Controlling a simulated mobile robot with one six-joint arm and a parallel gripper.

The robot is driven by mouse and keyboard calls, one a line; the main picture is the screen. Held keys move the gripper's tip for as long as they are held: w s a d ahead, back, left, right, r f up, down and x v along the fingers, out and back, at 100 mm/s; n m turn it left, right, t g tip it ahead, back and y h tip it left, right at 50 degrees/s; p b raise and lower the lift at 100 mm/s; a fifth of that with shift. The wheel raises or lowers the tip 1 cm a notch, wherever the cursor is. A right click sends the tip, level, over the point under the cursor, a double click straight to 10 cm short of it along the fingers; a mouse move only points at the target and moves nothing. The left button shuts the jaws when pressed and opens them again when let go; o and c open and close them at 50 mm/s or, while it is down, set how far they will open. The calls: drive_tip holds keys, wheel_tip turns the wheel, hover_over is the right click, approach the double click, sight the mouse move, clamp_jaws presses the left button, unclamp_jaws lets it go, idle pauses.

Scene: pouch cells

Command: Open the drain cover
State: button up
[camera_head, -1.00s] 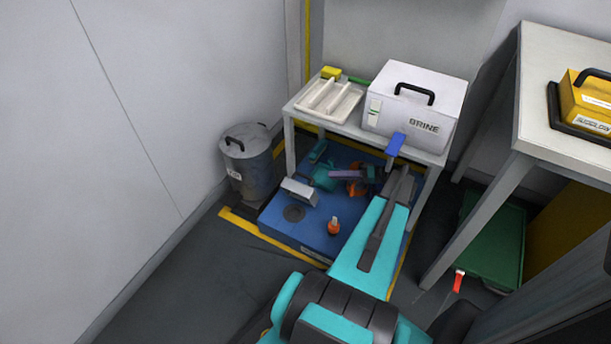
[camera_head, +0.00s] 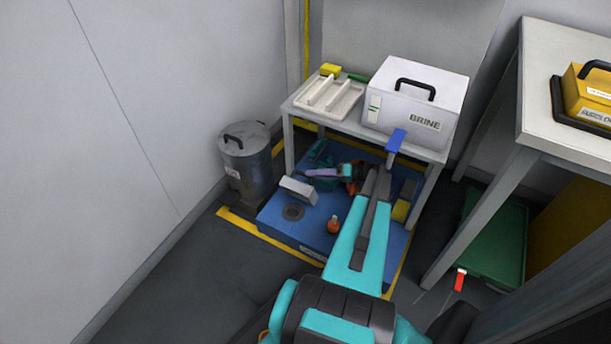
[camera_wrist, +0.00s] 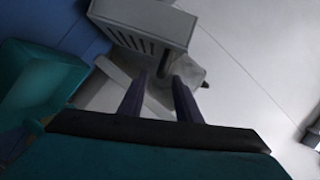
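A dark round fitting (camera_head: 293,212), perhaps the drain cover, lies flat on the blue platform (camera_head: 310,232). I cannot tell whether it is a lid or a hole. A small pale grey box (camera_head: 298,190) stands just behind it. My gripper (camera_head: 309,173) is above the back of the platform, pointing left, near the box. In the wrist view my gripper (camera_wrist: 160,78) has its two dark fingers apart, with nothing clearly held. A grey slotted block (camera_wrist: 145,22), perhaps the same box, is just beyond the fingertips. The round fitting cannot be made out there.
A white table (camera_head: 350,128) with a tray (camera_head: 330,101) and a BRINE box (camera_head: 415,97) overhangs the platform. A blue lever (camera_head: 396,140) hangs at its front. A grey bin (camera_head: 248,165) stands left. A small orange bottle (camera_head: 333,225) stands near the fitting.

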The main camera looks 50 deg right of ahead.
sight(304, 173)
drive_tip(key=shift+b+x, duration=0.5)
drive_tip(key=shift+x, duration=1.95)
clamp_jaws()
